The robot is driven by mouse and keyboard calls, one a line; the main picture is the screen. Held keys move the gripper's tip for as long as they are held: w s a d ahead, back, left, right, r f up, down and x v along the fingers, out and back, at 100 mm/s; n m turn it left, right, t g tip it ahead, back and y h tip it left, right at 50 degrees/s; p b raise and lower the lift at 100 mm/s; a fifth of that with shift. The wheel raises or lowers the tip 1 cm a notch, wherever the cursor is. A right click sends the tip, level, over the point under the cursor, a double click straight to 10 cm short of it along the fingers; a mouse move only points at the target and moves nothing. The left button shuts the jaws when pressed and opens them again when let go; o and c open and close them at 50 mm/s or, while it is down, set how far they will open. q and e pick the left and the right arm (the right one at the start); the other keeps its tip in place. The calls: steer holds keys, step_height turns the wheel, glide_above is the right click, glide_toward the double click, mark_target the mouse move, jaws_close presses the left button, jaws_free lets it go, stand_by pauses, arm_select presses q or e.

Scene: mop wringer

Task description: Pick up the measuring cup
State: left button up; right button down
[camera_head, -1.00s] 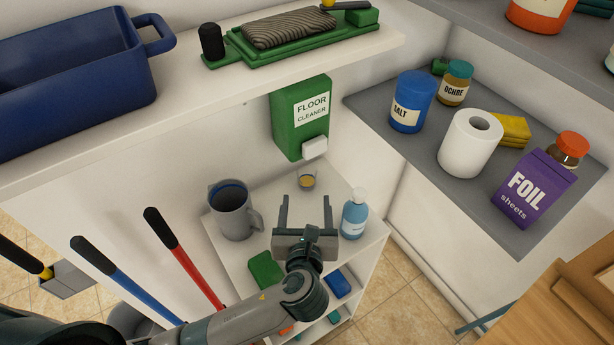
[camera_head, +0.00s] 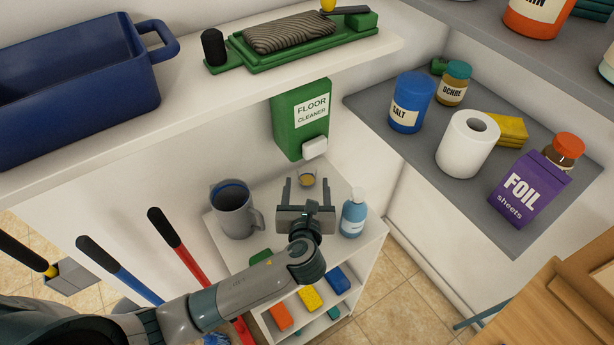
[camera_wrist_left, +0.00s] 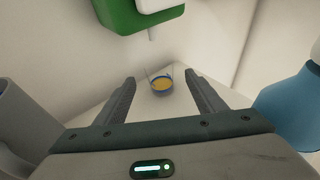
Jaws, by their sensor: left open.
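The measuring cup (camera_head: 307,178) is small and clear with yellowish content. It stands on the white shelf top below the dispenser's spout. In the left wrist view the cup (camera_wrist_left: 160,84) shows ahead of my fingertips, centred between them, with a blue band. My left gripper (camera_head: 304,184) is open and empty, with its fingers pointing at the cup. In the left wrist view its fingers (camera_wrist_left: 160,82) are spread on either side, the cup still beyond them. My right gripper is not in view.
A grey jug (camera_head: 233,209) stands left of my gripper and a blue bottle (camera_head: 353,214) close on its right. The green floor cleaner dispenser (camera_head: 301,118) hangs on the wall above the cup. Mop handles (camera_head: 176,243) lean at the left.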

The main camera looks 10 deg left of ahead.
mark_target(307, 180)
arm_select(q)
steer(key=shift+p+x, duration=0.65)
steer(key=shift+x, duration=1.55)
steer(key=shift+f, duration=0.1)
steer(key=c, duration=1.1)
